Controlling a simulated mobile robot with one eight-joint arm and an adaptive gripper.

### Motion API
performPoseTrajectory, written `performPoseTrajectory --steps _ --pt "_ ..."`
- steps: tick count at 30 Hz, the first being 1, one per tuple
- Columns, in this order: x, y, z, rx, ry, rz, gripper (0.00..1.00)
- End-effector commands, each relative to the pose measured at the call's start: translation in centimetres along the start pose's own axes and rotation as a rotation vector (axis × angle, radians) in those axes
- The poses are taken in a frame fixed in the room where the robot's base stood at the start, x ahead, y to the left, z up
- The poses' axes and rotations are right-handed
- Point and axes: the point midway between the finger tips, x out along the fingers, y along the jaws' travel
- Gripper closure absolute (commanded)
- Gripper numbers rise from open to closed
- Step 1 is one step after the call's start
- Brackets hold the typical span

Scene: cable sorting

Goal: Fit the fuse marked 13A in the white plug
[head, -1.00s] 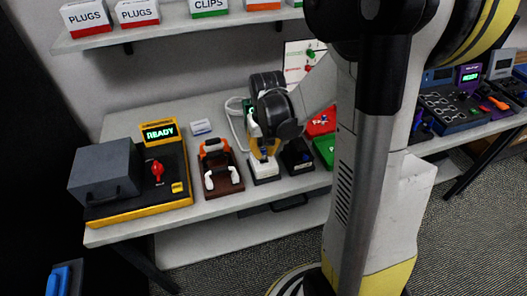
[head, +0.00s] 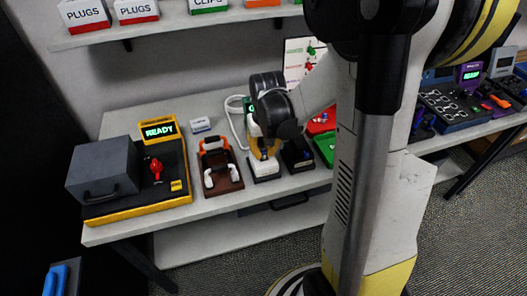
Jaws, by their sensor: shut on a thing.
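My gripper (head: 263,146) is low over the middle of the bench, partly hidden by my black wrist. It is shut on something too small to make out. No fuse and no 13A marking can be read in the head view.
A tester (head: 165,185) with a READY screen, red lever and grey box stands at the left. A small white box (head: 200,125) lies behind. Red (head: 321,122) and green (head: 326,148) bins are right of the gripper. A shelf (head: 175,29) with labelled boxes hangs above.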

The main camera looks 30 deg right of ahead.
Motion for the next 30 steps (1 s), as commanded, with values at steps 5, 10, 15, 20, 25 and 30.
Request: performPoseTrajectory --steps 5,10,15,20,25,30 --pt "0.46 0.00 0.05 0.000 0.000 0.000 1.00" --pt "0.42 0.00 0.05 0.000 0.000 0.000 1.00" --pt "0.41 0.00 0.05 0.000 0.000 0.000 1.00" --pt "0.56 0.00 0.06 0.000 0.000 0.000 1.00" --pt "0.77 0.00 0.09 0.000 0.000 0.000 1.00" --pt "0.71 0.00 0.08 0.000 0.000 0.000 1.00"
